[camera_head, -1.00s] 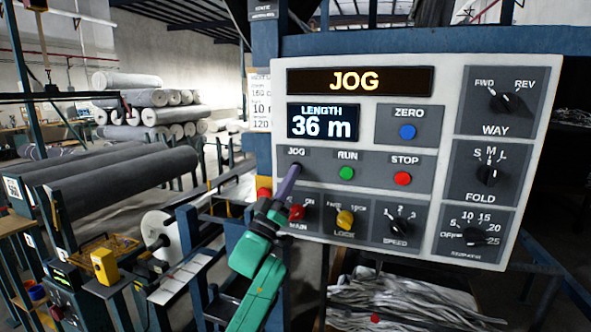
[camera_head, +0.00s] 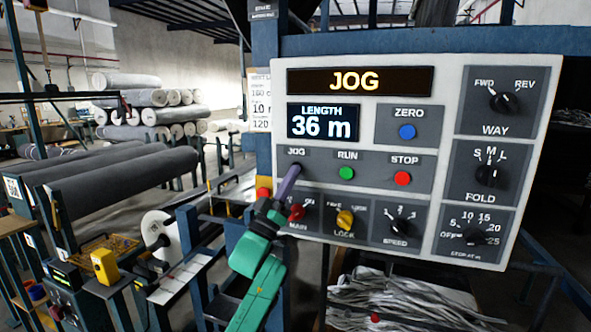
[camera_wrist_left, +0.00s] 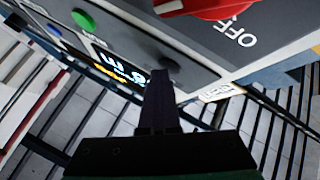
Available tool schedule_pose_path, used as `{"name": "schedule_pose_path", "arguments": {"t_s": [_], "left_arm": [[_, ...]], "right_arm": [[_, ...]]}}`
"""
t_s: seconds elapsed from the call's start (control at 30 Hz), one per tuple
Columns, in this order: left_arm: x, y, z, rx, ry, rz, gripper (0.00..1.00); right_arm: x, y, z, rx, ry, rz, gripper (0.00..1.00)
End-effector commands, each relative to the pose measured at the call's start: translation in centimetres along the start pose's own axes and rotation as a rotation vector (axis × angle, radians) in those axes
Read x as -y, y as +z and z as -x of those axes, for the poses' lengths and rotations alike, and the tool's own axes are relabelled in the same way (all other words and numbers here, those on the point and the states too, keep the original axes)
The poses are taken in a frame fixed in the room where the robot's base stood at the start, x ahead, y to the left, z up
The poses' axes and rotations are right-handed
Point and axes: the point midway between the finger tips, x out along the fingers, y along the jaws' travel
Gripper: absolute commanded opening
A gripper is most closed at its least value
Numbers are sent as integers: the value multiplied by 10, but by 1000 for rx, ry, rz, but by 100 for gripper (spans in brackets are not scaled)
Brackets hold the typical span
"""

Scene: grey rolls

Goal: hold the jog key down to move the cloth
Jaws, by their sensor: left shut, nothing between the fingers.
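The grey control panel (camera_head: 395,135) fills the right half of the head view. Its top display (camera_head: 360,81) reads JOG, and the length display (camera_head: 323,122) reads 36 m. My left gripper (camera_head: 292,172) is shut and empty, its purple fingertips at the jog key just under the JOG label. The tips hide much of the key in the head view. In the left wrist view the dark jog key (camera_wrist_left: 169,63) shows at the tips of the left gripper (camera_wrist_left: 160,78); contact looks likely, but the press depth cannot be told. Pale crumpled cloth (camera_head: 400,298) lies below the panel. My right gripper is out of view.
The green RUN button (camera_head: 347,173) and red STOP button (camera_head: 403,178) are right of the jog key. The red MAIN switch (camera_head: 297,211) and yellow LOCK switch (camera_head: 345,219) sit below. Grey rolls (camera_head: 120,185) lie on racks at the left.

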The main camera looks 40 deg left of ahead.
Motion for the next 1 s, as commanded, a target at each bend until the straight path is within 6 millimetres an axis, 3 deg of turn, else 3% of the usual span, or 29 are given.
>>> {"name": "schedule_pose_path", "arguments": {"t_s": [0.77, 1.0], "left_arm": [[-9, -8, 13, 0, 0, 0, 0], [-20, -20, 28, 2, -1, 0, 0]], "right_arm": [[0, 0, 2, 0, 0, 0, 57], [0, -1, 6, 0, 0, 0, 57]]}}
